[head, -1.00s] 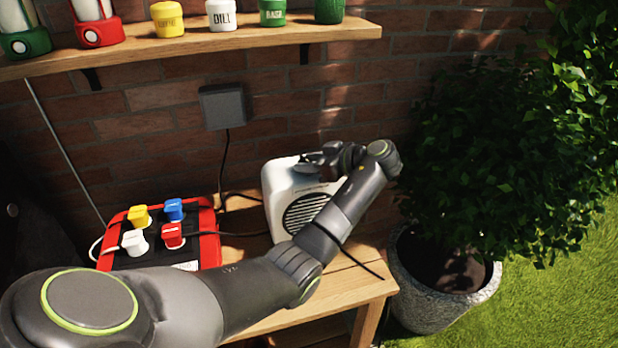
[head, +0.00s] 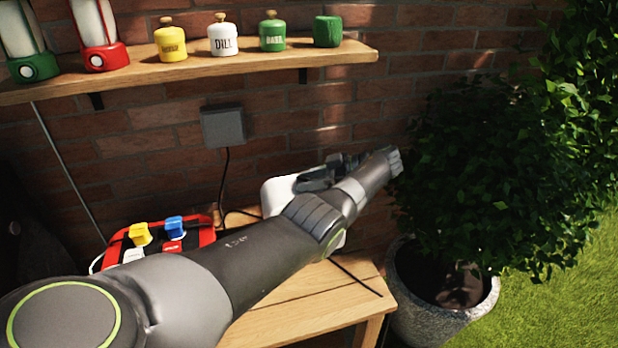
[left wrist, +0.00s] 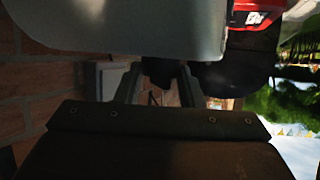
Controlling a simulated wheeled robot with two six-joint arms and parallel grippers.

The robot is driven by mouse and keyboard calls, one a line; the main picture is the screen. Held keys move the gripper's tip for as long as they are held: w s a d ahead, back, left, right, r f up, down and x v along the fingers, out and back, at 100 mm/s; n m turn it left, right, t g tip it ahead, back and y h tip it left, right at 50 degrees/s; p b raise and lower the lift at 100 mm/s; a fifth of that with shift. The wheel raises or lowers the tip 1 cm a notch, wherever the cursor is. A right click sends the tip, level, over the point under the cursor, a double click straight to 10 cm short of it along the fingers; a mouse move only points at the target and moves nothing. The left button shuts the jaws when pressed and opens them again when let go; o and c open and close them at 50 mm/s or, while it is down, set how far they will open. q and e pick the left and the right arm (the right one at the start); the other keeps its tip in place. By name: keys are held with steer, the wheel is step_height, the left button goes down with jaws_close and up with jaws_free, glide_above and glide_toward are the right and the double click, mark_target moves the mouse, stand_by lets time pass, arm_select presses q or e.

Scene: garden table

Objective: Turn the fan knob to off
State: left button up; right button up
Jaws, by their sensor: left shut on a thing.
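The white fan (head: 272,196) stands on the wooden table, mostly hidden behind my left arm in the head view. Its pale body (left wrist: 120,30) fills the top of the left wrist view. My left gripper (head: 308,181) is at the top of the fan. In the left wrist view its two fingers (left wrist: 158,88) stand on either side of a dark piece, the fan knob (left wrist: 158,70), and are shut on it. The knob's pointer and setting cannot be made out. My right gripper is not in view.
A red-edged power strip (head: 206,236) with coloured plugs lies left of the fan on the table (head: 300,295). A shelf (head: 200,75) with jars and lanterns is above. A potted bush (head: 440,290) stands at the right. The table's front right is clear.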

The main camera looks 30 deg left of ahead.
arm_select(q)
steer(key=shift+f+n+g+b, duration=0.15)
steer(key=shift+n+g+b, duration=0.25)
steer(key=shift+b, duration=0.3)
steer(key=shift+h, duration=0.3)
steer(key=o, duration=1)
step_height(320, 180, up, 10)
steer(key=p, duration=1)
